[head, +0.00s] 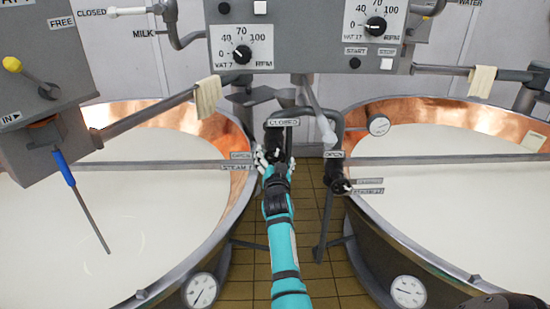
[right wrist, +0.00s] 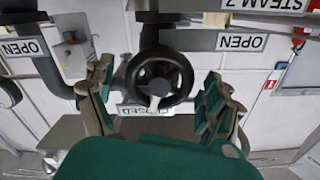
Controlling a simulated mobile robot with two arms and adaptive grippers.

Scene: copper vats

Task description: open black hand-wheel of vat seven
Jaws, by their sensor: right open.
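Vat seven (head: 225,205) is the left copper vat, full of white liquid, below a dial marked VAT.7 (head: 243,54). In the right wrist view the black hand-wheel (right wrist: 181,82) faces me between the spread fingers of my right gripper (right wrist: 158,92). The fingers stand apart from its rim on both sides. In the head view my right gripper (head: 273,160) is at the pipework beside vat seven and mostly hides that wheel. Signs OPEN (head: 241,155), STEAM 7 (head: 234,167) and CLOSED (head: 284,122) are around it. My left gripper is not in view.
A second vat (head: 360,215) stands at the right, with another dark hand-wheel (head: 340,186) on the pipe near its rim. A grey control panel (head: 300,45) hangs above. A blue-handled rod (head: 85,205) hangs over the left vat. Tiled floor (head: 240,255) shows between the vats.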

